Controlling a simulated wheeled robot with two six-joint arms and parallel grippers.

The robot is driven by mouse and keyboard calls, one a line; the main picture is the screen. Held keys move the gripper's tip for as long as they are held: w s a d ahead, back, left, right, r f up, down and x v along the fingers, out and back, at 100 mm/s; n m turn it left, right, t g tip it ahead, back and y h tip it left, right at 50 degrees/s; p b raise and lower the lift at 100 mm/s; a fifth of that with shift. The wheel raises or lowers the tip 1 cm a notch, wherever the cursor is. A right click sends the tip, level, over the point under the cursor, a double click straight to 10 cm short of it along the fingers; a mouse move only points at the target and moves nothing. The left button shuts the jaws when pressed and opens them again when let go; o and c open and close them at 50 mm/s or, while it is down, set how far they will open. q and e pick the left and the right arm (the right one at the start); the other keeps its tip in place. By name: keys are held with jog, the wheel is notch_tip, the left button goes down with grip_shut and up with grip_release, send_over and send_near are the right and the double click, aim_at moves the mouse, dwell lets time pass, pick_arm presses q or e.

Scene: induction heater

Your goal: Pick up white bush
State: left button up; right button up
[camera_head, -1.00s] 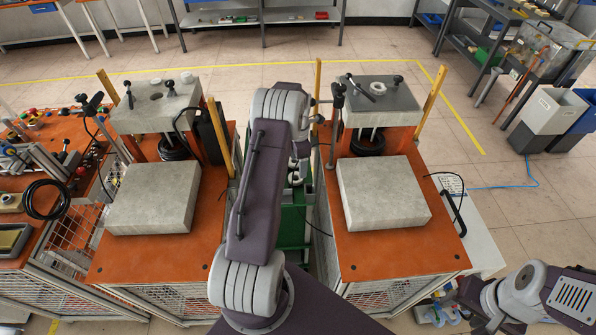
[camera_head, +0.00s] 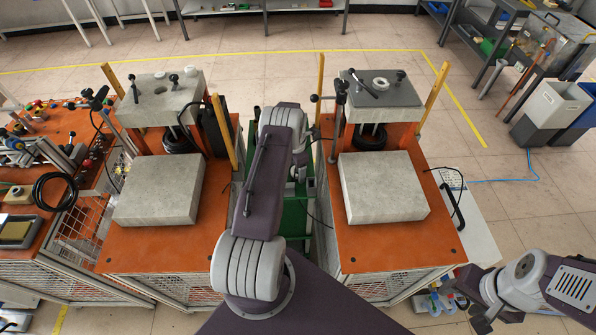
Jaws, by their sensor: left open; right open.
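A small white ring-shaped bush (camera_head: 380,84) sits on the grey top plate of the right heater (camera_head: 400,97). The left heater (camera_head: 140,108) also carries small light round parts on its top plate. My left arm rises through the middle of the view, between the two heaters. My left gripper (camera_head: 299,172) is below its wrist, mostly hidden by the arm, open, and well short of the bush. My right gripper (camera_head: 482,318) is low at the right, partly hidden at the bottom edge, open, and far from the bush.
Grey slabs lie on the orange tables in front of the left heater (camera_head: 160,188) and the right heater (camera_head: 382,188). Upright yellow posts (camera_head: 433,95) flank the heaters. A cluttered orange bench (camera_head: 75,160) is at left. Bins (camera_head: 555,105) stand at right.

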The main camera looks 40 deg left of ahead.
pick_arm(q)
grip_shut()
jog(key=r+b, duration=0.1)
jog(key=r, duration=0.3)
jog(key=shift+a+r+b, duration=0.1)
jog(key=shift+a+b, duration=0.1)
jog(key=shift+b, duration=0.1)
jog(key=s+a+r+b, duration=0.25)
jog(key=a+r, duration=0.35)
jog(key=a, duration=0.4)
notch_tip(320, 180, up, 8)
jog(key=s+p, duration=0.1)
jog(key=p, duration=0.5)
jog(key=shift+s+a+r+p, duration=0.2)
jog(key=shift+a+p, duration=0.1)
jog(key=shift+p, duration=0.1)
